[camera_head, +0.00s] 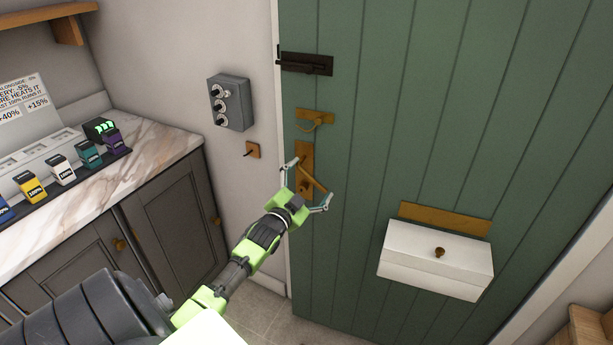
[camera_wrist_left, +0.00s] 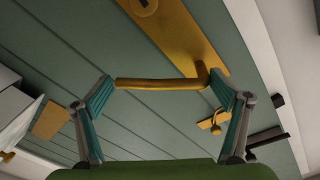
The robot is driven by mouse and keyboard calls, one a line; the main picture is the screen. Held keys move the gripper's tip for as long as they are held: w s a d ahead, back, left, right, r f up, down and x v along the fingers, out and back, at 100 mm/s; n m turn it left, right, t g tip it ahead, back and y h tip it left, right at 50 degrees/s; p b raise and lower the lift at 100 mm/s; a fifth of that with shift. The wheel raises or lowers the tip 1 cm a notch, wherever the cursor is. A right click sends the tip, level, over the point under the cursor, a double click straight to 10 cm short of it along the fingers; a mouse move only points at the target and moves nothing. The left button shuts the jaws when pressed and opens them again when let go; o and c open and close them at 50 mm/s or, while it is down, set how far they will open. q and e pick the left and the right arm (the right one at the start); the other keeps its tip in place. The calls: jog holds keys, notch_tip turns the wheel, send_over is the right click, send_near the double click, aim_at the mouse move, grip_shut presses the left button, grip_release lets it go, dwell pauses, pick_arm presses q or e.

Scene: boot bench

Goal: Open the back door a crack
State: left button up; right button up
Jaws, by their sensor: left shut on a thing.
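The green plank back door (camera_head: 430,120) fills the right of the head view and looks closed against its white frame. Its brass lever handle (camera_head: 316,182) sits on a brass backplate (camera_head: 304,152) near the left edge. My left gripper (camera_head: 311,178) is at this lever, one finger at each end of it. In the left wrist view the lever (camera_wrist_left: 160,84) spans between the two fingers, in front of the backplate (camera_wrist_left: 188,38). The gripper is shut on the lever. My right gripper is in neither view.
A dark bolt (camera_head: 306,64) and a brass latch (camera_head: 315,117) sit above the handle. A white box (camera_head: 436,262) is mounted on the door. A grey switch box (camera_head: 231,102) is on the wall. A marble counter (camera_head: 150,150) with several small cartons stands left.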

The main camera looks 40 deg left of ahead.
pick_arm(q)
jog(key=shift+w+d+f, duration=0.15)
jog(key=shift+w+f, duration=0.15)
jog(key=shift+f, duration=0.15)
jog(key=o, duration=1.4)
jog(key=shift+w+f, duration=0.1)
jog(key=shift+w, duration=0.05)
jog(key=shift+d, duration=0.1)
jog(key=shift+r, duration=0.2)
jog(key=shift+s+d, duration=0.1)
jog(key=shift+s, duration=0.3)
jog(key=v, duration=1.1)
jog(key=shift+s+r, duration=0.1)
jog(key=shift+s, duration=0.05)
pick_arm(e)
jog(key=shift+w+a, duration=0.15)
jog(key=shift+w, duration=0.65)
pick_arm(q)
jog(key=shift+a, duration=0.2)
